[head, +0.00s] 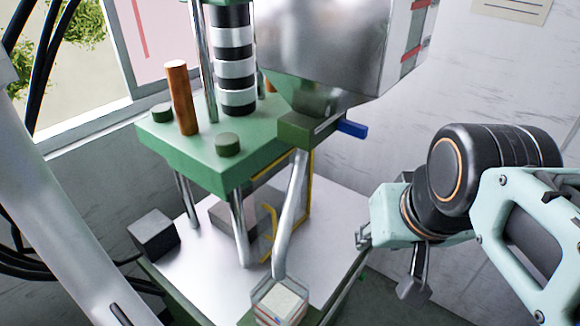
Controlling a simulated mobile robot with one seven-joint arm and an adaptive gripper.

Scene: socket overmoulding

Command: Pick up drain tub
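A small clear-walled tub (257,294), which I take to be the drain tub, stands at the bottom centre in the head view. Pale material shows inside it. The lower end of a slanted metal chute (291,220) meets its far edge in the picture; I cannot tell if they touch. The tub's front base runs to the picture's bottom edge. My gripper (362,237) is to the right of the tub and higher in the picture, apart from it. Its fingers are small and seen from the side, so their opening is unclear. I see nothing held in it.
A green press plate (185,150) on metal posts stands over the pale machine table (190,262). A metal hopper (325,40) with a blue handle (352,129) sits above the chute. A dark grey block (153,236) is at the left. Open space lies right of the table.

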